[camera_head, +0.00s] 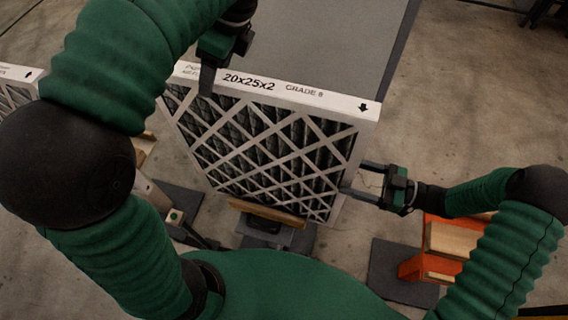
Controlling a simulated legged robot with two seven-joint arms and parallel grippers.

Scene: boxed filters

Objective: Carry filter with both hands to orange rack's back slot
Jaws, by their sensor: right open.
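A boxed filter (265,135) with a white frame and grey pleats behind a lattice is in the middle of the head view, its top edge marked 20x25x2. My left gripper (207,78) is at its top edge, left of the marking. One dark finger overlaps the front of the frame; the other is hidden, so its grip is unclear. My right gripper (358,179) is open at the filter's right edge, its fingers pointing left, close to the frame. An orange rack (413,266) with wooden blocks stands at lower right, partly covered by my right arm.
Another white-framed filter (17,90) shows at the left edge, partly behind my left arm. A wooden bar (268,213) on a dark stand is at the filter's lower edge. A grey surface (325,40) lies behind the filter. Concrete floor (480,110) is clear at right.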

